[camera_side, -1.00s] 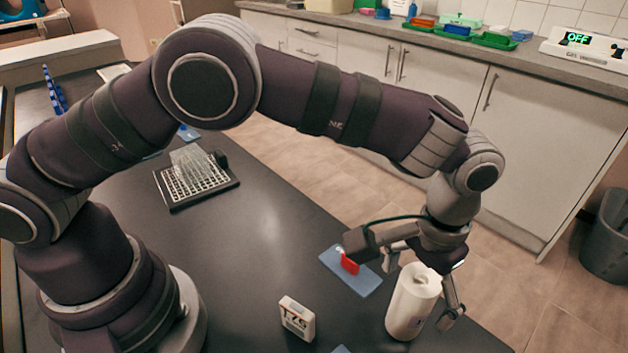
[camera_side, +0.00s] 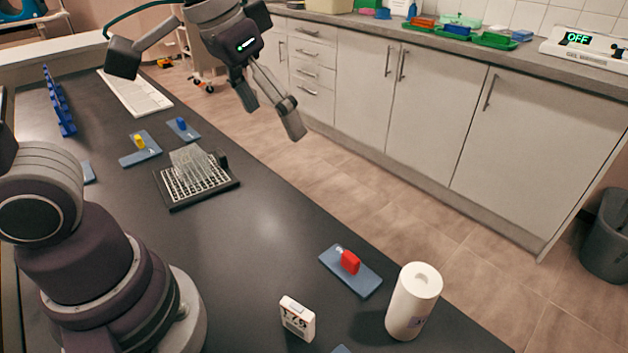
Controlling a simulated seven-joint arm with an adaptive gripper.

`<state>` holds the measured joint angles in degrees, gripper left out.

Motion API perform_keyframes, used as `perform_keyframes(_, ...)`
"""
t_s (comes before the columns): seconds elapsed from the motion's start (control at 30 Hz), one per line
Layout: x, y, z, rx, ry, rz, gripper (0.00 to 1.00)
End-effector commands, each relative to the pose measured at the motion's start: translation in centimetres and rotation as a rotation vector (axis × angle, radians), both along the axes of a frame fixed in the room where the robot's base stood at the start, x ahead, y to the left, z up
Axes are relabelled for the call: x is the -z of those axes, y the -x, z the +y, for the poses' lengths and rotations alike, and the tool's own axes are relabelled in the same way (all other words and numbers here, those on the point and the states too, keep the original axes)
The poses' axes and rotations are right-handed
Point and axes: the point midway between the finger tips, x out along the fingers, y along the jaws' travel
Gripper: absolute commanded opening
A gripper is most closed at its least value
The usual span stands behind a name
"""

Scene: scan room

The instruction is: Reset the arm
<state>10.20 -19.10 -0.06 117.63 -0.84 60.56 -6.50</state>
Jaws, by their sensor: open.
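My gripper (camera_side: 270,110) is raised in the upper left-middle of the side view, beyond the far edge of the dark table (camera_side: 255,255). Its fingers point down and to the right, spread apart, with nothing between them. The upper part of my arm is out of the picture. The white roll (camera_side: 414,300) stands upright at the table's right end, well away from my gripper.
A white box with digits (camera_side: 297,318) stands near the front. The table's middle is clear.

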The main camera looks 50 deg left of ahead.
Motion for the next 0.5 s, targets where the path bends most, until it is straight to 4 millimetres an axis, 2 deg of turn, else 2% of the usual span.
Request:
perform_keyframes(0.03,0.4,1.5,1.3,-0.025,-0.005,-0.041,0.84)
perform_keyframes(0.1,1.3,3.0,2.5,-0.043,-0.016,-0.084,0.84)
perform_keyframes(0.2,2.4,4.3,3.4,-0.059,-0.029,-0.119,0.84)
perform_keyframes(0.5,2.9,4.8,3.7,-0.061,-0.035,-0.131,0.84)
